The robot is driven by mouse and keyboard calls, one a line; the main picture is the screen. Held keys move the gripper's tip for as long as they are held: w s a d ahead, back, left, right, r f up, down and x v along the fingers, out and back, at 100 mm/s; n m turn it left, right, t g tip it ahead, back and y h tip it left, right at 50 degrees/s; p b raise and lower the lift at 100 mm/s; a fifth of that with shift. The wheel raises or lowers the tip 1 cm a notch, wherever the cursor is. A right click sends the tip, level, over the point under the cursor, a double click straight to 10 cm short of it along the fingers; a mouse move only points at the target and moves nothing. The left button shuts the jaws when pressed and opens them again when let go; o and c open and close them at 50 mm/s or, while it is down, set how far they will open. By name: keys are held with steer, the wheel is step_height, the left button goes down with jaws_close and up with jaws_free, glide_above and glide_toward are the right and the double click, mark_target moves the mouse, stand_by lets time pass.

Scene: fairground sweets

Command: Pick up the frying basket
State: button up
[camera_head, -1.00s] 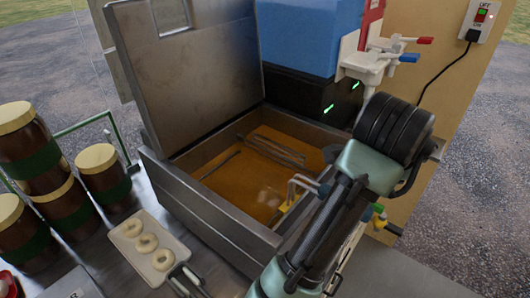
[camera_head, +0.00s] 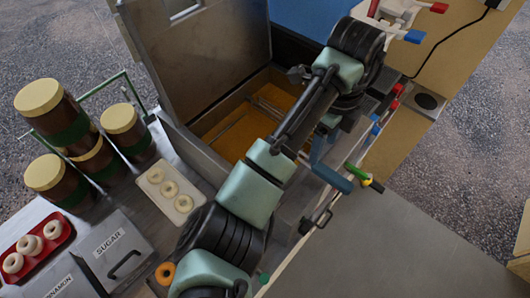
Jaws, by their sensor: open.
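The frying basket is not clearly visible. Thin metal bars (camera_head: 268,106) lie in the orange oil of the open fryer (camera_head: 188,143), and I cannot tell whether they belong to it. A blue-grey handle (camera_head: 332,179) sticks out over the fryer's front right edge, and I cannot tell what its other end joins. My arm reaches up across the fryer, then bends down toward its right side. My arm hides the fingers of my gripper and much of the fryer's inside. I cannot see my gripper touching anything.
The raised lid (camera_head: 205,65) stands behind the fryer. A tray of rings (camera_head: 178,203), stacked jars (camera_head: 72,112), a sugar box (camera_head: 112,250) and a red tray (camera_head: 66,226) are at the left. Coloured handles (camera_head: 364,178) jut out at the front right.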

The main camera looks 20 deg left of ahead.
mark_target(319, 165)
step_height(319, 165, down, 4)
steer(key=shift+r, duration=0.15)
steer(key=f+p, duration=0.2)
steer(key=f, duration=0.1)
steer(key=f+p, duration=0.1)
steer(key=shift+s+d+f, duration=0.1)
steer(key=shift+s+f, duration=0.15)
steer(key=shift+f, duration=0.5)
jaws_close()
steer(key=shift+w+r, duration=0.1)
stand_by(0.7)
